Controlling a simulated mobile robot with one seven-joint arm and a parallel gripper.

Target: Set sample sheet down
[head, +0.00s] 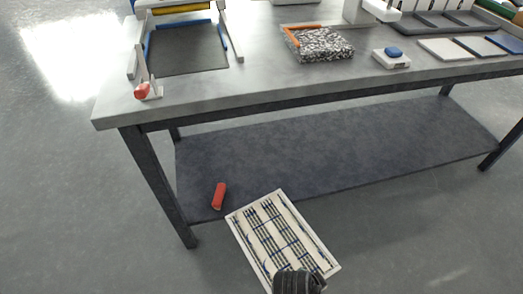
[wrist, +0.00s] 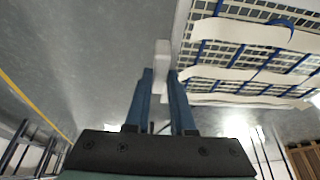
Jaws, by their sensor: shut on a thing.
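The sample sheet (head: 274,234) is a white-framed panel with a dark grid mesh, pale strips and blue lines. In the head view it is in front of the bench, over the floor and the front of the lower shelf. My gripper (head: 298,272) is at its near edge. In the wrist view my gripper's two blue fingers (wrist: 161,76) are closed on a white tab at the edge of the sheet (wrist: 245,58). The sheet extends to the right of the fingers, apart from the benchtop in the head view.
The grey bench (head: 258,92) holds a blue-edged frame with a dark bed (head: 187,50) at left. A speckled block (head: 322,45), a small white device with a blue top (head: 392,57) and flat panels (head: 447,49) stand right. A red cylinder (head: 219,196) lies on the lower shelf (head: 330,150).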

